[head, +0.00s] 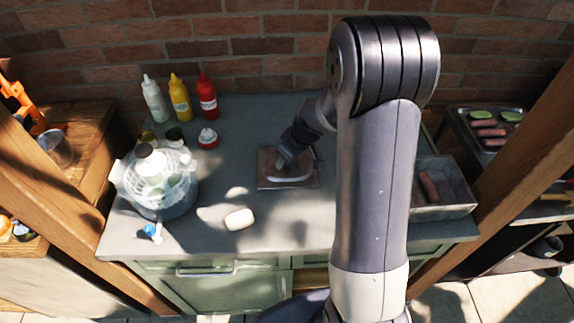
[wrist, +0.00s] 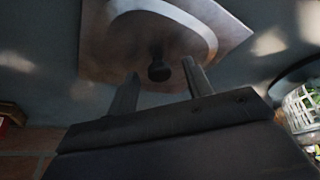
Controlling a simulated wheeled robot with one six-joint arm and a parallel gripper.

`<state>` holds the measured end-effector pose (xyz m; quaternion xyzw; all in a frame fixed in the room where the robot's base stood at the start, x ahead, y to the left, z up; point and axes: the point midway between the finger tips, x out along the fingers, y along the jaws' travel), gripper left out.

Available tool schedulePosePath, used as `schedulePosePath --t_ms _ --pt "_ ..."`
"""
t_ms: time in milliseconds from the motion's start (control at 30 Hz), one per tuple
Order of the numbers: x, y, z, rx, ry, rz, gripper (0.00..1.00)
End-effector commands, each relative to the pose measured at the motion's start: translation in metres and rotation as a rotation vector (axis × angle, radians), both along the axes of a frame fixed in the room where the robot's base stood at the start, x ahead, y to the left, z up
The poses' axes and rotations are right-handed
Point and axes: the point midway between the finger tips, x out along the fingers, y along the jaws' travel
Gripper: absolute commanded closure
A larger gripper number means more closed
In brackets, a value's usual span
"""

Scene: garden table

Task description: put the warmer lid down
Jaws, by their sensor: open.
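The warmer lid (head: 290,181), a pale rounded cover, lies on a square brown board (head: 311,183) in the middle of the counter in the head view. The wrist view shows the lid's pale curved rim (wrist: 208,28) and its dark round knob (wrist: 158,70) over the board (wrist: 95,45). My gripper (head: 287,160) is just over the lid, and its wrist hides part of it in the head view. In the wrist view my gripper (wrist: 161,88) is open, with one finger on each side of the knob and visible gaps between.
A clear domed container (head: 157,185) stands at the left, with white (head: 155,102), yellow (head: 180,98) and red (head: 207,98) bottles behind. A pale block (head: 239,219) lies on the front counter. A metal tray (head: 448,196) holding a sausage is at the right. Bare counter surrounds the board.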

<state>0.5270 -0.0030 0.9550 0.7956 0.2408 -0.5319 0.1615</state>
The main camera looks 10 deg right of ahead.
Motion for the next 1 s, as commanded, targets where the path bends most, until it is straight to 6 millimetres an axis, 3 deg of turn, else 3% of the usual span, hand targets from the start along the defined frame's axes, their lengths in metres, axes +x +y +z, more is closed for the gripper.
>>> schedulePosePath --t_ms 100,667,1000 --pt "0.0 -0.0001 0.0002 0.0 0.0 0.0 0.53" --pt "-0.0001 -0.0002 0.0005 0.0 0.0 0.0 0.99" --pt "0.0003 -0.0003 0.0018 0.0 -0.001 0.0 1.0"
